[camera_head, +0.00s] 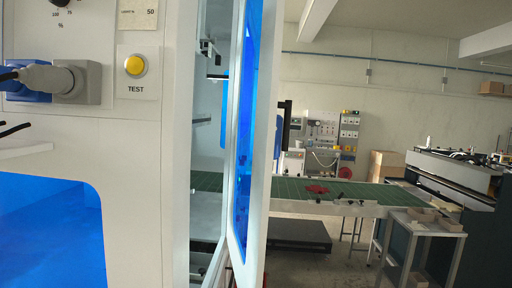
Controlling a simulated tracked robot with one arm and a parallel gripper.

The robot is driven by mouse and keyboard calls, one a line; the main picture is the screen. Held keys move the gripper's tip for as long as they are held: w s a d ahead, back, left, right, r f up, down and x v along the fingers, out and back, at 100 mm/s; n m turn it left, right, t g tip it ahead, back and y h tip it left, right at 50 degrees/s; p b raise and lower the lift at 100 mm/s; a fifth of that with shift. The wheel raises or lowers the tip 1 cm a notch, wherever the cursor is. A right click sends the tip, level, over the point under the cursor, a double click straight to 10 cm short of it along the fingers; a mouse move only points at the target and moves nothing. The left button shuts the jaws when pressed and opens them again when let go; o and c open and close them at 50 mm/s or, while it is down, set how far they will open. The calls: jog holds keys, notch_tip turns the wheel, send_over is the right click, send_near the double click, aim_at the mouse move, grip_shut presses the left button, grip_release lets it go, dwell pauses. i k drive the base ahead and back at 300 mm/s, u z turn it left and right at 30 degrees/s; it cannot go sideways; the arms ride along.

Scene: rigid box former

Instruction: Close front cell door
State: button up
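The front cell door (258,140) is a tall white frame with a blue see-through panel. It stands open in the middle of the view, seen almost edge-on, swung out from the white machine cabinet (140,180). A black handle (285,122) sticks out from its right side. Left of the door, the opening (208,130) shows the cell's inside with some fittings.
The cabinet's front at left carries a yellow TEST button (135,65), a grey connector (78,82) and a blue window (50,230). Thin dark prongs (15,129) show at the left edge. Behind the door are a green-topped table (370,195), a small side table (425,225) and a dark machine (470,185).

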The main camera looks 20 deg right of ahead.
aim_at(255, 104)
jog(key=k, duration=0.55)
jog(key=z, duration=1.1)
jog(key=i, duration=2.25)
jog(key=u, duration=2.9)
jog(key=k, duration=0.15)
jog(key=z, duration=1.1)
